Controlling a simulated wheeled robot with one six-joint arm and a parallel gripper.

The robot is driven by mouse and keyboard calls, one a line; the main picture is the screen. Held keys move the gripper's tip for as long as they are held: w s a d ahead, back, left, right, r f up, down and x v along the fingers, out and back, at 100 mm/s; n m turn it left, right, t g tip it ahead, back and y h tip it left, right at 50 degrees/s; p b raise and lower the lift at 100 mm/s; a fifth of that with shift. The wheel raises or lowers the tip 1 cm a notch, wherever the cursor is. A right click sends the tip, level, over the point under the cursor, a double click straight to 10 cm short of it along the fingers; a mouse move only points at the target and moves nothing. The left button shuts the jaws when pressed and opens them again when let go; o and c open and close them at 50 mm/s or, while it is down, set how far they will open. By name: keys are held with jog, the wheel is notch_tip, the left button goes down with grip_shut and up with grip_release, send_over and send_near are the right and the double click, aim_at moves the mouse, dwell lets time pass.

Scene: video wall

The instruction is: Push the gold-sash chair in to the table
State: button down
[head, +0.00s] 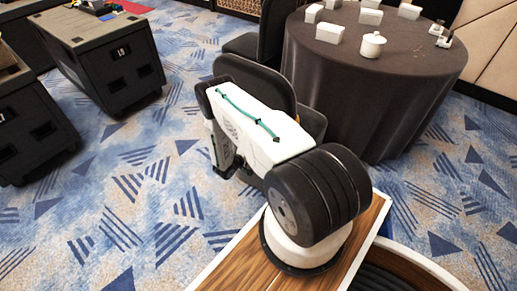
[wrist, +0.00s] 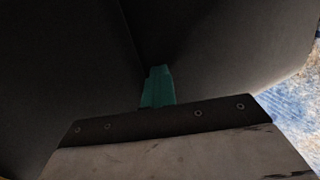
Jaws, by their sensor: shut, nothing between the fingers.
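A dark padded chair (head: 262,82) stands behind my arm, its rounded back showing above it, close to the near left side of the round table (head: 345,95) with its dark floor-length cloth. My arm hides much of this chair. My gripper, with teal fingertips (wrist: 158,86), is shut and empty in the wrist view. It faces a large dark surface very close by; I cannot tell whether they touch. In the head view the fingers are hidden behind my arm.
Another dark chair (head: 270,32) stands at the table's far left. White boxes (head: 330,32) and a white lidded pot (head: 372,45) are on the table. Black wheeled cases (head: 105,65) stand at left. Patterned blue carpet (head: 150,190) lies open between the cases and my arm.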

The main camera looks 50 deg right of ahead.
jog(key=shift+d, duration=3.8)
jog(key=a, duration=1)
jog(key=shift+a, duration=0.15)
